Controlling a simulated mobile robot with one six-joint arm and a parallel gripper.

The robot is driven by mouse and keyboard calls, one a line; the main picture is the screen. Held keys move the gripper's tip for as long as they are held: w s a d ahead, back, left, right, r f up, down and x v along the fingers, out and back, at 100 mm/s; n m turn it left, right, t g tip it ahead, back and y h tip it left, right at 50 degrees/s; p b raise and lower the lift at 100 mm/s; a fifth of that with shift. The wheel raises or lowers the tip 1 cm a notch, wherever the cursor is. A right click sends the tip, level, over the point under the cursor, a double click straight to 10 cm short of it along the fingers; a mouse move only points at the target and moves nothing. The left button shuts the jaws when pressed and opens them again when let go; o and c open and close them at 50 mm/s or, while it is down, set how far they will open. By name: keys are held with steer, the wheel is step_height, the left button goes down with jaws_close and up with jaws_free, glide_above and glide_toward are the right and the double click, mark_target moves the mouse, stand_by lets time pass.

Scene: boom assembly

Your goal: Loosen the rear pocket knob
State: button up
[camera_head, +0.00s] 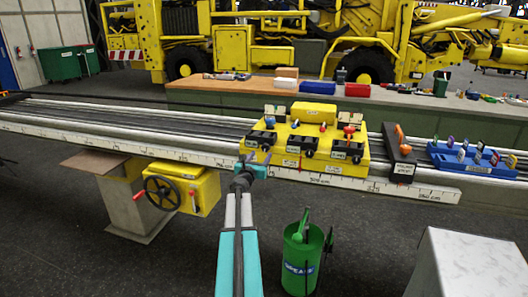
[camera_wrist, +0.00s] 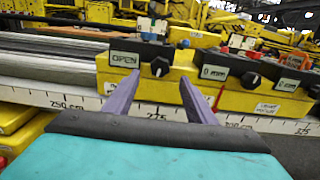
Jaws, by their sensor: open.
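A yellow fixture block (camera_head: 321,165) sits on the long rail and carries several black knob blocks along its front. The left block (camera_head: 262,139) has an "OPEN" label in the wrist view, with a black knob (camera_wrist: 160,67) facing me. A second black knob (camera_wrist: 250,79) is beside a "0 mm" label. Small coloured handles, one blue (camera_head: 270,122) and one red (camera_head: 349,131), stand farther back. I cannot tell which is the rear pocket knob. My gripper (camera_head: 260,158) is open and empty, in front of the left block; its fingers (camera_wrist: 158,90) frame the black knob from below, apparently apart from it.
A measuring scale (camera_head: 335,181) runs along the rail's front. A black block with an orange handle (camera_head: 402,150) and a blue tray (camera_head: 470,160) are to the right. A handwheel (camera_head: 162,193) is lower left, a green bucket (camera_head: 301,262) below. A workbench (camera_head: 440,104) is behind.

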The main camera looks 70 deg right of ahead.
mark_target(265, 149)
steer(key=shift+w+d+p, duration=0.15)
steer(key=shift+d+p, duration=0.2)
steer(key=shift+d, duration=2.6)
steer(key=c, duration=1)
steer(key=shift+n+p, duration=0.4)
steer(key=shift+n, duration=0.3)
steer(key=shift+c, duration=0.2)
steer(key=o, duration=1)
steer(key=shift+o, duration=0.2)
steer(key=shift+a, duration=0.1)
steer(key=a+b, duration=0.1)
steer(key=a, duration=1.2)
steer(key=shift+s+a+b, duration=0.3)
steer(key=shift+s+b, duration=0.1)
